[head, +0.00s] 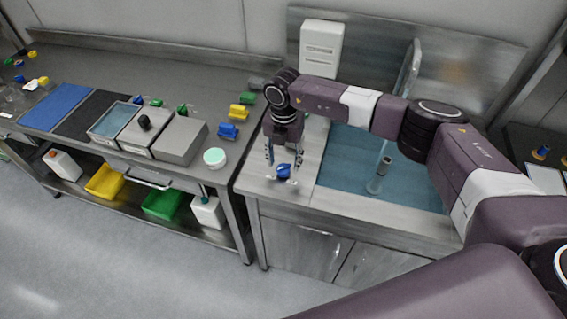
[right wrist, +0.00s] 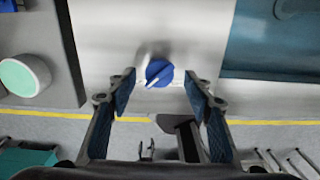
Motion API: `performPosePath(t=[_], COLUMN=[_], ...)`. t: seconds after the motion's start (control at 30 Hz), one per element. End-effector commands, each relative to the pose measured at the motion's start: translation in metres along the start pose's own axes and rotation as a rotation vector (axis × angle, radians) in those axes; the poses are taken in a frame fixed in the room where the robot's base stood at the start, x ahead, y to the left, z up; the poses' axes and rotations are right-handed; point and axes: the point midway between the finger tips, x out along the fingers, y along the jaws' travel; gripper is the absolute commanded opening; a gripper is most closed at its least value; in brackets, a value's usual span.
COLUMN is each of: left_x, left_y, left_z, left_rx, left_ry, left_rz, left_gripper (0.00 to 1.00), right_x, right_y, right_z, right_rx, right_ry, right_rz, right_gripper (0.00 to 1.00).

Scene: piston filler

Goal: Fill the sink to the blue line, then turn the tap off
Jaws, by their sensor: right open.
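The tap's blue knob (head: 283,171) sits on the steel counter left of the sink. In the right wrist view the knob (right wrist: 159,72) has a white pointer mark aimed to the lower left. My right gripper (head: 284,158) is open above the knob. In the wrist view its fingers (right wrist: 161,86) stand either side of the knob, apart from it. The sink (head: 344,168) looks blue inside. The tap spout (head: 411,66) rises behind my arm, and a clear stream (head: 379,174) falls into the basin. I cannot make out the blue line. My left gripper is not in view.
A workbench on the left holds grey boxes (head: 180,140), a round white tub with a green top (head: 215,157) and coloured blocks. A white dispenser (head: 321,48) hangs behind the sink. The floor (head: 120,260) in front is clear.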

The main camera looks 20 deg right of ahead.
Motion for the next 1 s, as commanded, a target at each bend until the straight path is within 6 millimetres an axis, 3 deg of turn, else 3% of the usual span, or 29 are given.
performPosePath(t=[0.2, 0.5, 0.9, 1.0], left_x=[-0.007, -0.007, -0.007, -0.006], left_y=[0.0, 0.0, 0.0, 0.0], left_z=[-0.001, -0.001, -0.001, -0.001], left_rx=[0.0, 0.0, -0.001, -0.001], left_ry=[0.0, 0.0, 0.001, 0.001], left_rz=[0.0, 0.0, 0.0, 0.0], left_gripper=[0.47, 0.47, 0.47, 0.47], right_x=[0.022, 0.026, 0.026, 0.026], right_y=[0.001, 0.001, 0.001, 0.001], right_z=[-0.001, -0.001, -0.001, -0.001], right_rx=[0.0, -0.002, -0.002, -0.004], right_ry=[0.003, 0.002, 0.002, 0.002], right_rz=[0.001, 0.002, 0.002, 0.002], right_gripper=[0.47, 0.47, 0.05, 0.05])
